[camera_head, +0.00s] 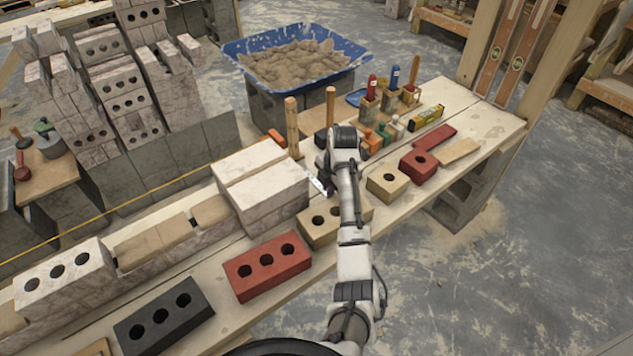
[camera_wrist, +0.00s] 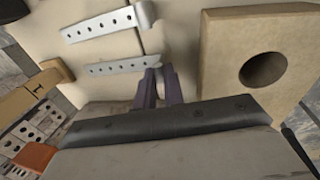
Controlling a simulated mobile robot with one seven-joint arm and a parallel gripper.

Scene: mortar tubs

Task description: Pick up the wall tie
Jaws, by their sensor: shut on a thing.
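A wall tie (camera_wrist: 118,66), a flat grey metal strip with a row of holes, runs left from my gripper (camera_wrist: 158,76) in the wrist view. My two dark fingers are shut on its right end. I cannot tell whether it is clear of the board. A second, similar perforated strip (camera_wrist: 100,23) lies just beyond it. In the head view my gripper is mostly hidden behind my wrist, and a thin pale strip (camera_head: 317,183) shows just left of it.
A tan holed brick (camera_wrist: 258,62) stands close right of my gripper. In the head view, large white blocks (camera_head: 262,190) stand just left and a red brick (camera_head: 267,268) sits nearer. A wooden hammer handle (camera_head: 292,128) rises behind. Bottles and tools crowd the bench farther back.

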